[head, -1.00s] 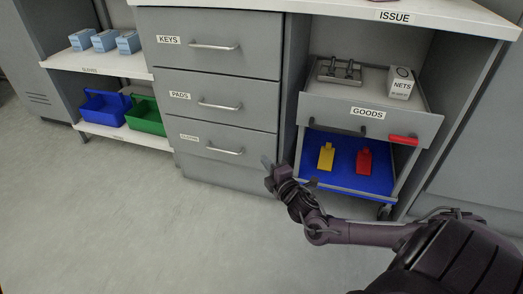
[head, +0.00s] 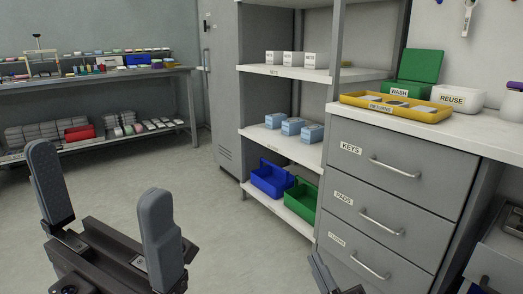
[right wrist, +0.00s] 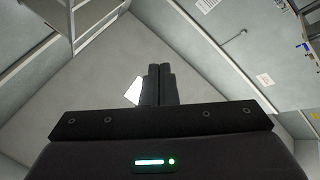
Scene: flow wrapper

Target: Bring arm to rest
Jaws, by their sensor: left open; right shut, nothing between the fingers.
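My left gripper (head: 100,172) is at the lower left of the head view. Its two grey fingers stand well apart, pointing up, with only floor seen between them. My right gripper (right wrist: 158,85) is in the right wrist view, with its two dark fingers together and nothing between them. In the head view only a small dark part at the bottom edge, in front of the drawers, shows; I cannot tell exactly which part of my right arm it is. Neither gripper is seen touching anything.
A grey drawer cabinet (head: 393,189) stands at the right, with a yellow tray (head: 395,108) and a green box (head: 415,75) on top. Shelves beside it hold a blue bin (head: 271,180) and a green bin (head: 301,198). A workbench (head: 97,78) stands far left. Open floor lies between.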

